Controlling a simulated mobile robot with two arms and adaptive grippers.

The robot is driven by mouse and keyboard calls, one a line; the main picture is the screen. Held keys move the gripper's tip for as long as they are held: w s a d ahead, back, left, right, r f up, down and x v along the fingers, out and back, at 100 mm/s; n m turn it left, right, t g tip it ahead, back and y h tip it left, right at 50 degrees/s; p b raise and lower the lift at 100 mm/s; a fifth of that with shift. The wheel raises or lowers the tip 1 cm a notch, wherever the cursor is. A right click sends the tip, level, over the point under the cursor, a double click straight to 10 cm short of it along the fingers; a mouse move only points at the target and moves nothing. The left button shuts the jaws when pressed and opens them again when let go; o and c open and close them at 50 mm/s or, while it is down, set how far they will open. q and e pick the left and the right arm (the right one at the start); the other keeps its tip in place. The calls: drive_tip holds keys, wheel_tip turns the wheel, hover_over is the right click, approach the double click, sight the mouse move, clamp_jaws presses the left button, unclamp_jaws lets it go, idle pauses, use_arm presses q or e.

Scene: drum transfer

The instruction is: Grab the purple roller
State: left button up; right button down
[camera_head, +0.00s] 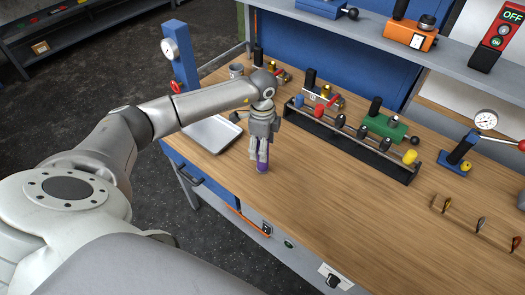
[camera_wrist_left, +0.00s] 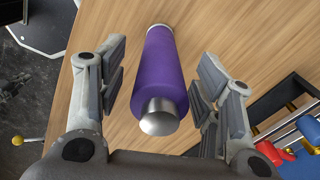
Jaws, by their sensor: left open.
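The purple roller (camera_wrist_left: 163,72) stands on the wooden workbench, between the open fingers of my left gripper (camera_wrist_left: 160,88) in the left wrist view. It has a silver metal end facing the camera. Bare table shows between the roller and the fingers on both sides, so they look apart from it. In the head view my left gripper (camera_head: 262,150) points down over the bench near its front edge. The purple roller (camera_head: 262,167) shows only in part there, low between the fingers. My right gripper is not in view.
A black rack (camera_head: 345,144) with several coloured-handled parts stands right of the gripper. A metal tray (camera_head: 212,133) lies to the left. A blue post with a gauge (camera_head: 180,55) stands at the bench's left end. The bench front (camera_head: 330,225) is clear to the right.

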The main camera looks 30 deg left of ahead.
use_arm(q)
drive_tip(key=shift+f, duration=0.25)
clamp_jaws()
drive_tip(key=shift+w+r, duration=0.1)
drive_tip(key=shift+r, duration=0.05)
